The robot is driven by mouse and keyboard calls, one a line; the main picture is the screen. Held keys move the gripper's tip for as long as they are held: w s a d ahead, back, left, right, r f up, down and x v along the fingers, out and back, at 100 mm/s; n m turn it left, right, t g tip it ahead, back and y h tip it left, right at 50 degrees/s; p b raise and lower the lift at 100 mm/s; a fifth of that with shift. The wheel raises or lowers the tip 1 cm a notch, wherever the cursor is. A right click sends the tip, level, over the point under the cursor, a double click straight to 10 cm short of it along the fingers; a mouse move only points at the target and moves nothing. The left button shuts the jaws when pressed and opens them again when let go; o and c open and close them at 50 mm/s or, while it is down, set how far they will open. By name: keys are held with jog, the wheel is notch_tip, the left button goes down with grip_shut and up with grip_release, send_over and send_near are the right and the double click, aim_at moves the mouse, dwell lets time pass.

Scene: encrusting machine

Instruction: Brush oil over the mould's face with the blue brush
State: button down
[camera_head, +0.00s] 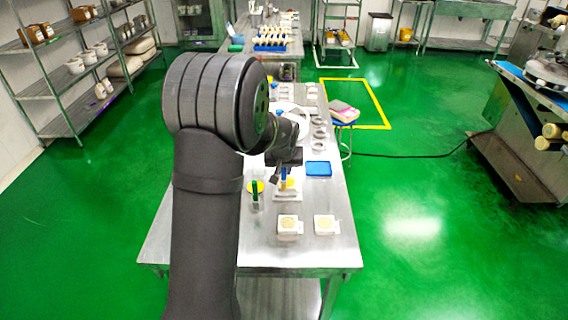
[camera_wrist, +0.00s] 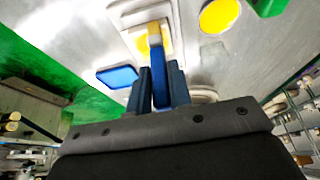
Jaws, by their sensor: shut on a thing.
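My gripper (camera_wrist: 157,74) is shut on the blue brush (camera_wrist: 159,90); the handle stands between the two fingers. In the head view, the blue brush (camera_head: 283,175) shows just below my wrist, above the white block (camera_head: 288,196), partly hidden by the arm. A yellow round dish (camera_wrist: 219,15) lies to the right in the wrist view; it also shows in the head view (camera_head: 254,186).
A green-handled thing (camera_head: 255,195) stands by the yellow dish. A blue tray (camera_head: 318,168) lies to the right of the brush. Two white blocks with pale round faces (camera_head: 289,225) (camera_head: 324,224) sit near the front. The steel table (camera_head: 250,255) is clear at its front edge.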

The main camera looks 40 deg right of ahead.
jog(key=shift+w+d, duration=2.2)
notch_tip(320, 180, up, 8)
jog(key=shift+w+r, duration=0.1)
